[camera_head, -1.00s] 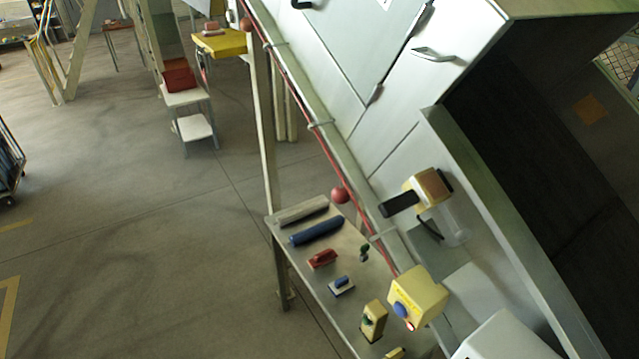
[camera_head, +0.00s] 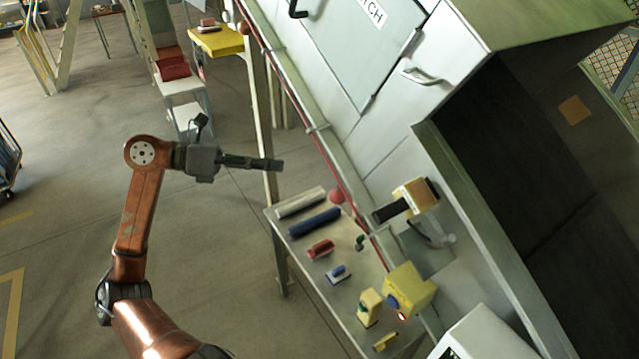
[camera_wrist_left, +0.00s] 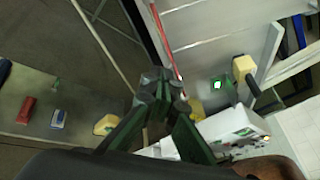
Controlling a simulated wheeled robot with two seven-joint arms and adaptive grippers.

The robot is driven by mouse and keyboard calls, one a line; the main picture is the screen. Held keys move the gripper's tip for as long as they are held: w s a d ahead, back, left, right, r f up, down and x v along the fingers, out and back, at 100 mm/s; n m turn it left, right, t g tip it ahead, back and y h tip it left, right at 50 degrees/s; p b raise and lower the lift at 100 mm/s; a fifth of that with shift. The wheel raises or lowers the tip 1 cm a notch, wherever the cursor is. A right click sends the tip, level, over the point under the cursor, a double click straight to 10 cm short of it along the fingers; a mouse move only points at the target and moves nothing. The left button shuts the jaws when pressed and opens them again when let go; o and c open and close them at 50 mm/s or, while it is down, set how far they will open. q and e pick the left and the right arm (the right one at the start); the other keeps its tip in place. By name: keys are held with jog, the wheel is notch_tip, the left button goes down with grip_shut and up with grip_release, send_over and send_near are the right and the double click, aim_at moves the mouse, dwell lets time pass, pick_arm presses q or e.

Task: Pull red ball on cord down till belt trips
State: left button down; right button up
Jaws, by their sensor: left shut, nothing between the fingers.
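A red ball (camera_head: 337,196) hangs at the red cord (camera_head: 296,104), just above the far end of the metal side table. A second red ball (camera_head: 243,27) sits farther up the cord. The cord runs along the slanted pale rail down to a yellow box (camera_head: 411,289) with a blue button and a small red light. My left gripper (camera_head: 281,164) is shut and empty, up and left of the nearer ball, apart from it. In the left wrist view its fingers (camera_wrist_left: 160,84) are together, with the red cord (camera_wrist_left: 166,40) beyond; no ball is clear there. My right gripper is not in view.
The side table (camera_head: 310,272) holds a blue roll (camera_head: 314,222), a red block (camera_head: 320,249) and several small items. A black-handled yellow device (camera_head: 414,197) juts from the machine right of the ball. Open floor lies to the left.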

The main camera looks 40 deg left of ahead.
pick_arm(q)
jog(key=s+d+r+m+g+y, duration=0.2)
jog(key=s+d+m+y, duration=0.1)
jog(key=s+d+y, duration=0.15)
jog(key=p, duration=0.5)
send_near(330, 195)
jog(key=shift+h, duration=0.25)
jog(key=x, duration=0.5)
jog(key=shift+w+f, duration=0.2)
jog(key=shift+w, duration=0.2)
jog(key=shift+w+d+f, duration=0.25)
jog(key=shift+w+f, duration=0.1)
jog(key=shift+w, duration=0.05)
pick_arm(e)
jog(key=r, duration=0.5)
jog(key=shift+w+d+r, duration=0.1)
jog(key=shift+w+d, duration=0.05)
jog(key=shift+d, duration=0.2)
pick_arm(q)
jog(key=shift+f+b, duration=0.15)
jog(key=shift+b, duration=0.15)
